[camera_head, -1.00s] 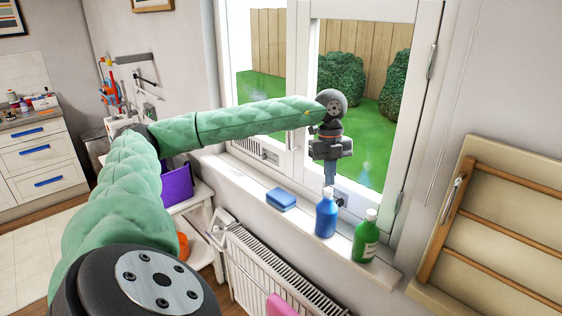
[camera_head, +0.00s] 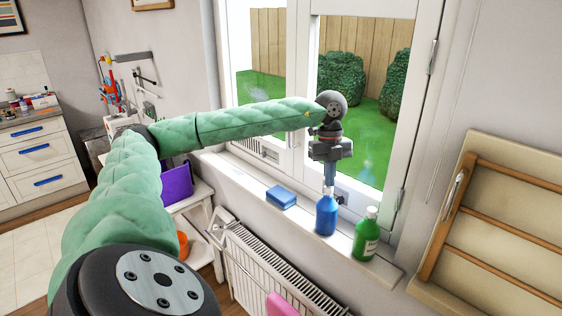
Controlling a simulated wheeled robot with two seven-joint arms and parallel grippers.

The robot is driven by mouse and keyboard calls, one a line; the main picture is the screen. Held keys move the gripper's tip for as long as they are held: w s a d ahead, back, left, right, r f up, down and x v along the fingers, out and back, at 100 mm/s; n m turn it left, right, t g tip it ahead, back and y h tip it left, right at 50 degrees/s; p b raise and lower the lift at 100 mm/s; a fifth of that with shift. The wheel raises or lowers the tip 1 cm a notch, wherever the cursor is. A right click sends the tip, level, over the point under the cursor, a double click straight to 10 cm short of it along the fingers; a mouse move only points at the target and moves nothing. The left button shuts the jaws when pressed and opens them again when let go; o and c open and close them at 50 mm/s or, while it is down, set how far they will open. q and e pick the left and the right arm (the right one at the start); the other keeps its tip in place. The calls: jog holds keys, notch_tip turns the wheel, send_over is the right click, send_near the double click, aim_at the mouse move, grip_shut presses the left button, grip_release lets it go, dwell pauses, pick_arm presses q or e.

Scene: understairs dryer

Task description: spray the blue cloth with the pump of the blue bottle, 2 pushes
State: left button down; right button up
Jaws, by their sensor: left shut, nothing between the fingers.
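The blue bottle (camera_head: 326,217) stands upright on the white window sill. The blue cloth (camera_head: 281,197) lies folded on the sill, to the left of the bottle and apart from it. My left gripper (camera_head: 329,188) points straight down over the top of the blue bottle, with its fingers shut and nothing between them. The fingertips are at the bottle's pump top and cover most of it; I cannot tell whether they touch it. My right gripper is not in view.
A green bottle (camera_head: 366,233) stands on the sill close to the right of the blue bottle. The window (camera_head: 350,100) is right behind my gripper. A white radiator (camera_head: 275,270) is below the sill. A wooden rack (camera_head: 500,230) hangs on the right wall.

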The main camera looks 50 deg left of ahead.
pick_arm(q)
jog(key=shift+f+b, duration=0.35)
jog(key=shift+f, duration=0.2)
jog(key=shift+r, duration=0.15)
jog(key=shift+r+p, duration=0.6)
jog(key=shift+r, duration=0.4)
jog(key=shift+r, duration=0.1)
jog(key=shift+r+p, duration=1.6)
jog(key=shift+r, duration=1.35)
